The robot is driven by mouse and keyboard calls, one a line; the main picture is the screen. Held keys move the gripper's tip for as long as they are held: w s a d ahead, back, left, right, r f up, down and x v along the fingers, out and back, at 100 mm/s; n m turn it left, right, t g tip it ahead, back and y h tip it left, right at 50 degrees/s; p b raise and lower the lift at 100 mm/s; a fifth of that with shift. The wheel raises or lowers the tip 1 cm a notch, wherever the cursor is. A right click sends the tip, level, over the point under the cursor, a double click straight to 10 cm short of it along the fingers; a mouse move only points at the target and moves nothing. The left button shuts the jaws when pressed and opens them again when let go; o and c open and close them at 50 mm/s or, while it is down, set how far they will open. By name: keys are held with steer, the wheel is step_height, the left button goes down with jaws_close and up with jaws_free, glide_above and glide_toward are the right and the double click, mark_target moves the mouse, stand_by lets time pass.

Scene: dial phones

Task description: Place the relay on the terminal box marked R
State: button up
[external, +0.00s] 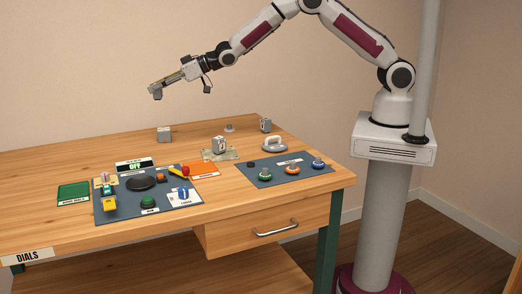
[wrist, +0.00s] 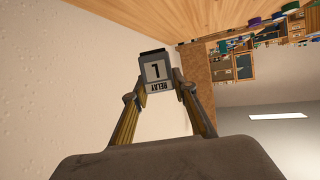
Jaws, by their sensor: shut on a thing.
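My gripper (external: 155,92) is raised high above the back left of the table, well clear of it. In the wrist view my gripper (wrist: 160,82) is shut on the relay (wrist: 156,71), a small grey block with a dark end. Its white label reads RELAY upside down, with one large character above it. Small grey boxes stand on the table: one at the back (external: 164,135), one near the middle on a pale base (external: 219,144), and one at the back right (external: 266,125). Their markings are too small to read, so I cannot tell which is marked R.
A blue-grey mat (external: 205,193) holds a dark round dial, a green button and small coloured parts. Another mat (external: 312,178) at right holds several coloured knobs. A green tray (external: 73,194), an orange sheet (external: 211,170) and an OFF display (external: 135,165) lie nearby. Bare wood lies at back left.

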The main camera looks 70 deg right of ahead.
steer(key=shift+w+d+f+m+h, duration=0.2)
steer(key=shift+d+f+m+h, duration=0.15)
steer(key=shift+d, duration=0.3)
steer(key=shift+d+f, duration=0.35)
steer(key=shift+f, duration=0.05)
glide_above(164, 129)
steer(key=shift+w+f, duration=0.1)
steer(key=shift+f, duration=3.05)
steer(key=shift+f, duration=1.85)
steer(key=shift+f, duration=0.2)
